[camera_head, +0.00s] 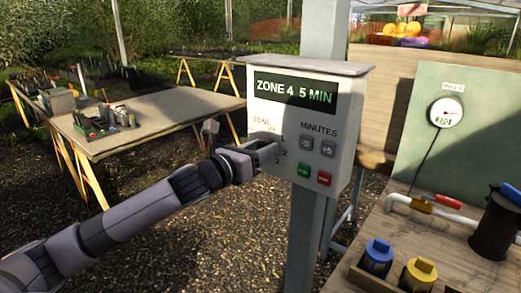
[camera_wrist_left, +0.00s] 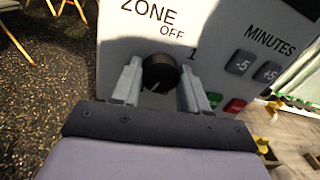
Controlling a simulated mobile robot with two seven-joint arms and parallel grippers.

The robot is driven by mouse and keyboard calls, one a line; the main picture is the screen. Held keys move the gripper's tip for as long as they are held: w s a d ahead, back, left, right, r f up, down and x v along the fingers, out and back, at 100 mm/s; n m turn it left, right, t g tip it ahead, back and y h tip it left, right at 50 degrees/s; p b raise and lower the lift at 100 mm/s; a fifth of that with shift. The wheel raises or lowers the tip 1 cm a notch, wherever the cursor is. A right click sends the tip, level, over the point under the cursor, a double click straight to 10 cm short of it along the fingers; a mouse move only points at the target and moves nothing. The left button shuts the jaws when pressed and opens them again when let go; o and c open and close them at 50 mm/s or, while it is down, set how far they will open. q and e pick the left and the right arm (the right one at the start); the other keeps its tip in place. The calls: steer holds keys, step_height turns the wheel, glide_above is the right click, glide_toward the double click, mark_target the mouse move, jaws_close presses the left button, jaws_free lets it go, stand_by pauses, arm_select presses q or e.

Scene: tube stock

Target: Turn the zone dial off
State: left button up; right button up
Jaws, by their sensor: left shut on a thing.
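The controller box (camera_head: 262,105) is white, fixed to a grey post, and its display (camera_head: 293,94) reads "ZONE 4 5 MIN". The black zone dial (camera_wrist_left: 160,70) sits below the word "OFF" in the left wrist view. A small pale mark shows on the dial's lower part; its exact direction is hard to tell. My left gripper (camera_head: 268,148) is at the box's front, its fingers (camera_wrist_left: 160,79) on either side of the dial, shut on it. In the head view the gripper hides the dial and most of its labels. My right gripper is not in view.
Grey -5 (camera_head: 306,143) and +5 (camera_head: 328,149) buttons, a green button (camera_head: 304,170) and a red button (camera_head: 324,178) lie right of the gripper. A wooden bench (camera_head: 400,235) with valves stands at right. Another table (camera_head: 150,120) stands behind at left.

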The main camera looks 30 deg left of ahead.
arm_select(q)
steer(key=shift+n, duration=0.3)
steer(key=m, duration=1)
steer(key=m+y, duration=0.1)
steer(key=m, duration=2)
steer(key=shift+d+f+m+y, duration=0.25)
steer(key=shift+m+y, duration=0.05)
stand_by(0.4)
stand_by(0.6)
steer(key=o, duration=1.1)
steer(key=shift+c, duration=0.2)
